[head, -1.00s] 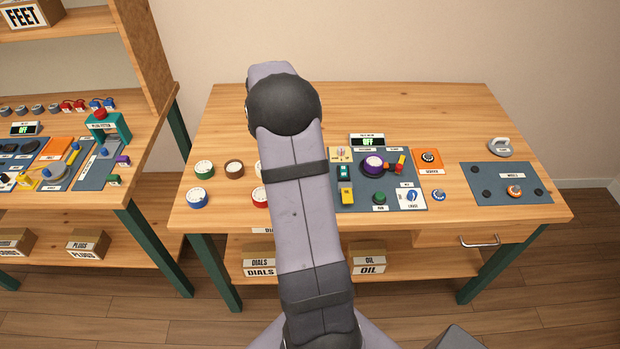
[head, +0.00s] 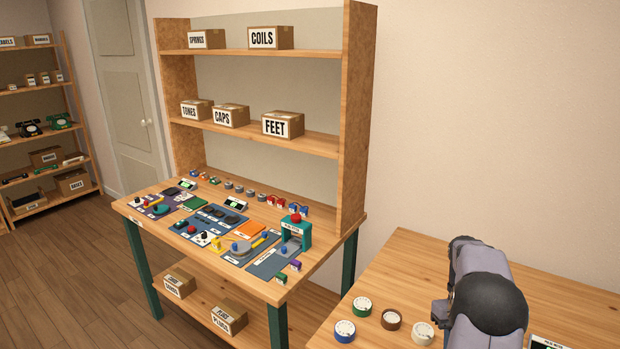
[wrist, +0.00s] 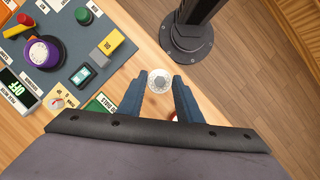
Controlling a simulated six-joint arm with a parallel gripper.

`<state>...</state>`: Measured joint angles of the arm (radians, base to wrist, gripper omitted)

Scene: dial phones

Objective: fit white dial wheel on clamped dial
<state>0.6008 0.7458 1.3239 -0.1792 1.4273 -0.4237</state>
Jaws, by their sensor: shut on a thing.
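In the wrist view, my gripper (wrist: 159,92) is shut on a small round white dial wheel (wrist: 159,80), held between its two blue fingers near the bench's front edge. A purple dial (wrist: 42,52) with a white centre sits on the blue-grey mat (wrist: 68,30), at the wrist view's upper left, apart from my gripper. It appears to be the clamped dial; its clamp is hard to make out. The head view now faces left, so the mat, fingers and held wheel are outside it.
Blue (head: 344,331), green (head: 362,306), brown (head: 391,319) and cream (head: 422,334) dials stand on the bench. A crowded second bench (head: 140,208) stands left.

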